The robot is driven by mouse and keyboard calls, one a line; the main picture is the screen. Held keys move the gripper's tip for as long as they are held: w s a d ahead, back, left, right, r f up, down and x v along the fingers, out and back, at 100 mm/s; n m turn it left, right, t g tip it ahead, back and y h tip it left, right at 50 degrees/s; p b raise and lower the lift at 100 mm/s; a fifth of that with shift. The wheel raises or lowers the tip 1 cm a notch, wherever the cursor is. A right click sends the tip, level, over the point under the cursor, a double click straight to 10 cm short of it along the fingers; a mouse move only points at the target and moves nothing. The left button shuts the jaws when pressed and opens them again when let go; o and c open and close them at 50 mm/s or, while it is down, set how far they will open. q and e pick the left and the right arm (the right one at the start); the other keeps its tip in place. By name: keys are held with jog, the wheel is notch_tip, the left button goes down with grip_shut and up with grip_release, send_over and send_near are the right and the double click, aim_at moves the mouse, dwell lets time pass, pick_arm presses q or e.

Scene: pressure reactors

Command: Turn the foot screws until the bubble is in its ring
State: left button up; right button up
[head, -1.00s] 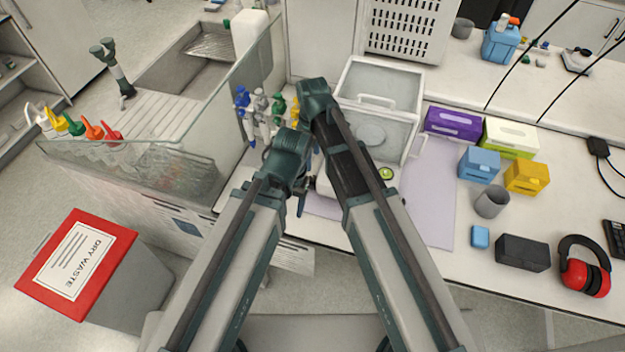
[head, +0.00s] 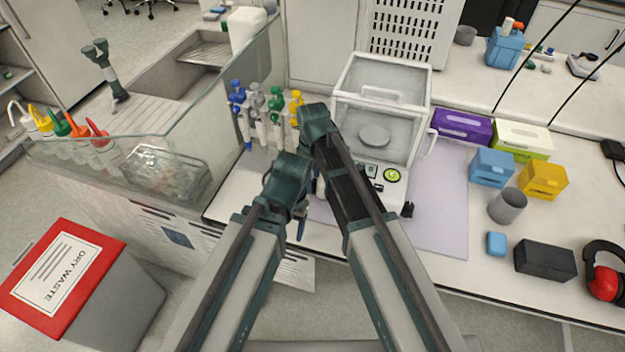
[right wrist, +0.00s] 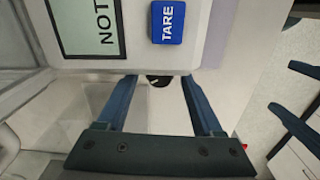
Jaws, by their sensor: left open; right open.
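The balance with a clear glass draft shield (head: 383,88) stands on the bench in the head view. A round green bubble level (head: 391,174) sits on its front right; it is too small to tell where the bubble lies. A black foot screw (head: 407,209) shows at the front right corner. In the right wrist view, a dark foot screw (right wrist: 158,82) shows under the housing edge, between the open fingers of my right gripper (right wrist: 160,84); contact is not visible. In the head view my right arm hides that gripper's fingers. My left gripper (head: 301,228) is open at the bench's front edge.
The right wrist view shows the blue TARE button (right wrist: 180,22) and a display (right wrist: 86,25). Several pipettes (head: 262,110) stand left of the balance. A grey cup (head: 508,206), blue box (head: 491,168) and black box (head: 545,259) are to the right. The mauve mat (head: 440,215) is partly clear.

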aim_at(313, 181)
grip_shut()
jog(key=shift+n, duration=1.5)
grip_release()
pick_arm(q)
jog(key=shift+r, duration=0.1)
pick_arm(e)
jog(key=shift+r, duration=0.1)
pick_arm(q)
notch_tip(313, 181, up, 14)
jog(key=p, duration=1.3)
jog(key=shift+f+p, duration=0.2)
jog(key=shift+p, duration=0.2)
pick_arm(e)
notch_tip(313, 181, up, 14)
jog(key=shift+f, duration=0.2)
